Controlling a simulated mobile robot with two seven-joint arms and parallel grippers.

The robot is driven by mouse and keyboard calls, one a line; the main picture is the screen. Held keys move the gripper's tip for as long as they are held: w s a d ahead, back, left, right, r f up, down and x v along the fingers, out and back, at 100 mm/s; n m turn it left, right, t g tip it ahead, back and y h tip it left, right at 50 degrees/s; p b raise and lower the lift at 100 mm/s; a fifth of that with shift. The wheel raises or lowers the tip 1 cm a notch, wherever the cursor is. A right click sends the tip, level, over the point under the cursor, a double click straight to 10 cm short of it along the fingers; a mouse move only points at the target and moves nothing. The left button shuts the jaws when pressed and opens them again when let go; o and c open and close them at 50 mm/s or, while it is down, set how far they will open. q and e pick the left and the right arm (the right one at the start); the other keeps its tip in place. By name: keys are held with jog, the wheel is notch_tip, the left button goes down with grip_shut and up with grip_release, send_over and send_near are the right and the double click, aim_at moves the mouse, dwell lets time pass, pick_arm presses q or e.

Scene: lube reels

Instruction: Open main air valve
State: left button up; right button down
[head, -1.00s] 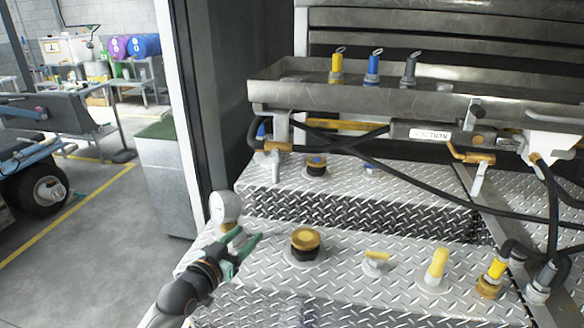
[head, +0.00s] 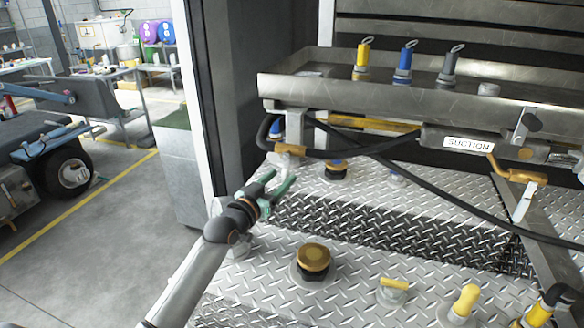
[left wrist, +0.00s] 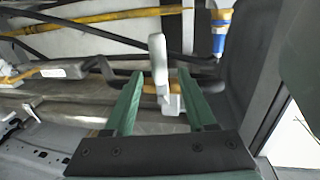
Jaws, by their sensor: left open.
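My left gripper (head: 280,180), with green fingers, is open and empty. It hangs above the diamond-plate deck, in front of the left end of the steel tray. In the left wrist view the two fingers (left wrist: 160,74) point at a pale valve lever (left wrist: 158,52), which shows between and beyond the fingertips. The lever appears apart from the fingers. In the head view a pale valve handle (head: 290,149) on a brass-coloured fitting sits just beyond the fingertips, under the tray's left end. Neither view shows a label naming the main air valve. My right gripper is not in view.
The steel tray (head: 330,97) with yellow, blue and dark nozzles overhangs the valve. A black hose (head: 400,172) runs beside it. A SUCTION-labelled pipe (head: 468,144) and another lever (head: 524,200) are at right. Capped fittings (head: 313,262) rise from the deck. A dark post stands left.

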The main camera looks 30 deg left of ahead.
pick_arm(q)
jog(key=w, duration=0.6)
jog(key=shift+w, duration=0.2)
jog(key=shift+a, duration=0.1)
grip_shut()
dwell(1.2)
